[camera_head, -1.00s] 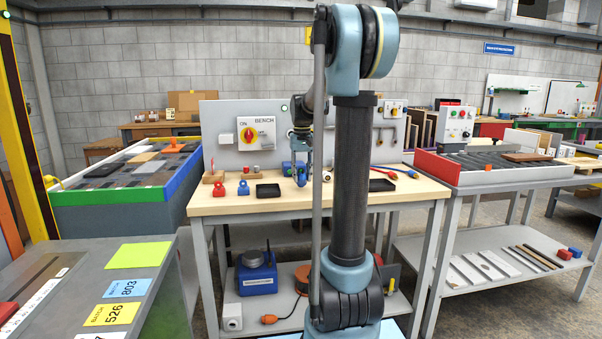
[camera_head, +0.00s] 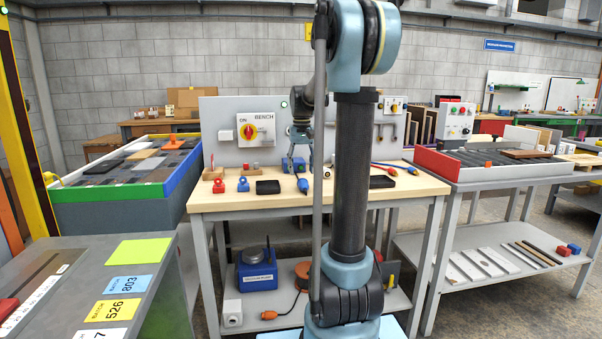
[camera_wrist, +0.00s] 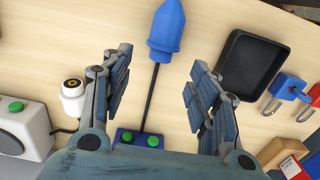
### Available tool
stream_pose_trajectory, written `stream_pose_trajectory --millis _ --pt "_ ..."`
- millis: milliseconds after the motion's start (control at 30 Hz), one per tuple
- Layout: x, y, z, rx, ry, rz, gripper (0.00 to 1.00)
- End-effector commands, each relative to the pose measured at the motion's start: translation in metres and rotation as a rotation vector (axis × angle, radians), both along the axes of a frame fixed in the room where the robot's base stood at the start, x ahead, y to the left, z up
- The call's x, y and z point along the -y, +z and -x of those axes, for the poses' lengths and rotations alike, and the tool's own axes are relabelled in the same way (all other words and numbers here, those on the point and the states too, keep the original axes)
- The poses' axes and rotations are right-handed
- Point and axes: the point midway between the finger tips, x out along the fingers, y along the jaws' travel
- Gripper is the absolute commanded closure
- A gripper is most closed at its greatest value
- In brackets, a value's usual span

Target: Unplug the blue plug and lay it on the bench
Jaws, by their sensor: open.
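The blue plug (camera_head: 302,185) lies on the wooden bench (camera_head: 340,195), near its front middle. In the wrist view the plug (camera_wrist: 166,32) lies beyond my fingertips, and its black cord runs back between the fingers to a blue box (camera_wrist: 130,138) with green buttons. My gripper (camera_head: 299,168) is above the bench just behind the plug. Its fingers (camera_wrist: 160,64) are spread wide with nothing between them but the cord's line of sight; the plug is apart from them. A white round fitting (camera_wrist: 73,97) stands left of the fingers.
A black tray (camera_wrist: 254,65) lies right of the plug in the wrist view, with a blue padlock (camera_wrist: 286,86) beyond it. In the head view a red padlock (camera_head: 219,187) and a second black tray (camera_head: 381,182) are on the bench. The panel (camera_head: 228,112) with a switch stands behind.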

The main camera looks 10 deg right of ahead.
Motion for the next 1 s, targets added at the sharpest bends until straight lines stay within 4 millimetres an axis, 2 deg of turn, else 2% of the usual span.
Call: stream_pose_trajectory --millis 300,500,700,1000 --pt "0.0 0.058 -0.001 -0.001 0.0 0.0 0.45" --pt "0.0 0.088 -0.001 -0.001 0.0 0.0 0.45" --pt "0.0 0.101 -0.001 -0.001 0.0 0.0 0.45" --pt "0.0 0.103 -0.001 -0.001 0.0 0.0 0.45"
